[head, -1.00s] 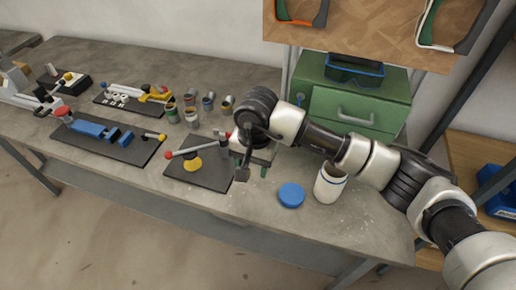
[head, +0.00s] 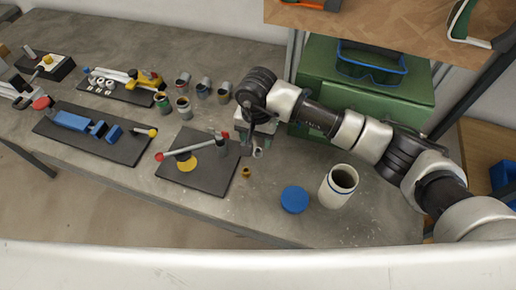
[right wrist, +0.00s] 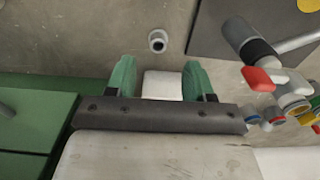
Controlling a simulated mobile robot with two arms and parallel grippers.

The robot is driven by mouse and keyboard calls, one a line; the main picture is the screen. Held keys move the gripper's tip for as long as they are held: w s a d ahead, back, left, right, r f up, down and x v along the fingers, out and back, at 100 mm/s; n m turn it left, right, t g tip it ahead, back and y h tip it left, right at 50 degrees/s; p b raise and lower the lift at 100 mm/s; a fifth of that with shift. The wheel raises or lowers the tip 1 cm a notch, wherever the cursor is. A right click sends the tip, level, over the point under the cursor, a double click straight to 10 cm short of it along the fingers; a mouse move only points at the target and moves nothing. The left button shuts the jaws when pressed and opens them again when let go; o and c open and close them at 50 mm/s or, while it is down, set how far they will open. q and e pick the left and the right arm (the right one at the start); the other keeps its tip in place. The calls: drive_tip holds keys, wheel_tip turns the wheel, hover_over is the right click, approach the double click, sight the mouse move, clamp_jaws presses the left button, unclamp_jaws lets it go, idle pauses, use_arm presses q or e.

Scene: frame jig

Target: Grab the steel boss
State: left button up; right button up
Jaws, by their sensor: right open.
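A small grey ring-shaped piece, which looks like the steel boss (right wrist: 157,41), stands on the bench in the right wrist view, its dark bore facing the camera. In the head view the boss (head: 258,153) is a small grey shape just in front of my right gripper (head: 247,132). In the right wrist view my right gripper (right wrist: 160,75) shows two green fingers spread apart, with a white block-like shape between their bases. The boss lies beyond the fingertips, roughly centred between them and not touched.
A dark jig plate (head: 205,180) with a red-tipped lever lies left of the boss. A small brass piece (head: 246,172) sits in front. A blue disc (head: 294,199) and white jar (head: 338,187) stand right. Behind are a green cabinet (head: 330,85) and several small cups (head: 183,106).

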sight(258, 150)
wheel_tip(258, 150, down, 5)
drive_tip(key=shift+d+p, duration=0.15)
drive_tip(key=shift+p, duration=0.75)
drive_tip(key=shift+f, duration=0.55)
use_arm(q)
drive_tip(key=shift+w+r, duration=0.3)
drive_tip(key=shift+r, duration=0.2)
drive_tip(key=shift+w+r, duration=0.25)
drive_tip(key=shift+r, duration=0.25)
use_arm(e)
clamp_jaws()
drive_tip(key=shift+r, duration=0.1)
